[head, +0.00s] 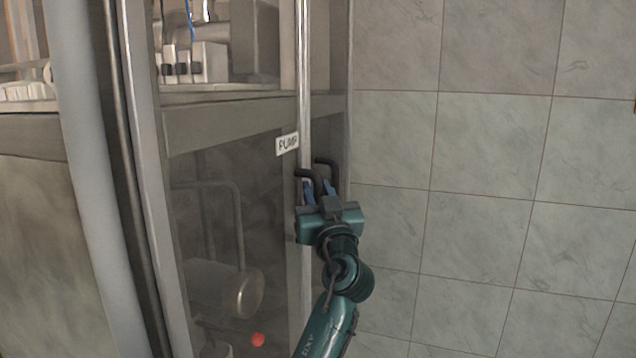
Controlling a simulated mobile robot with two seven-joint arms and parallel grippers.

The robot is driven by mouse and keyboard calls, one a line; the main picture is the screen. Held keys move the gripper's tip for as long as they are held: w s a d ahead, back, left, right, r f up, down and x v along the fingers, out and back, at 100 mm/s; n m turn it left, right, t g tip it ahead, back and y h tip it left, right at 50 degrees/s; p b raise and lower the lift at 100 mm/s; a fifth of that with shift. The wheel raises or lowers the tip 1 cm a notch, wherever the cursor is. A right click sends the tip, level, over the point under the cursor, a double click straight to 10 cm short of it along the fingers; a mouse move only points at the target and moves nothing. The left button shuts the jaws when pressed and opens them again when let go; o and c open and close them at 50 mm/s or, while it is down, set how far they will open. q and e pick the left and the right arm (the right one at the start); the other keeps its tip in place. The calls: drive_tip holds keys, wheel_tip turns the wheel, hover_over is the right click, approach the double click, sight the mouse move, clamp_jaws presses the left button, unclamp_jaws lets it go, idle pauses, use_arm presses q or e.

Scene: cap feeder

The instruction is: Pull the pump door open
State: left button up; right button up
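The pump door (215,215) is a glass panel in a metal frame, with a white label (287,144) reading PUMP at its right edge. It looks closed. A dark, bent bar handle (307,173) stands out just below the label. My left gripper (318,188) is at this handle, with its blue fingers apart on either side of the bar. I cannot see clear contact with the bar, and the gripper body hides its lower part. A second dark bent bar (327,161) shows just behind and to the right. My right gripper is not in view.
Behind the glass are a metal cylinder (243,295), pipes and a red round part (258,340). A shelf (230,118) with equipment is above. A pale post (85,150) stands at left. The tiled surface (480,200) at right is clear.

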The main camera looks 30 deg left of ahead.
use_arm(q)
drive_tip(key=shift+c, duration=0.6)
clamp_jaws()
drive_tip(key=shift+w+d, duration=0.1)
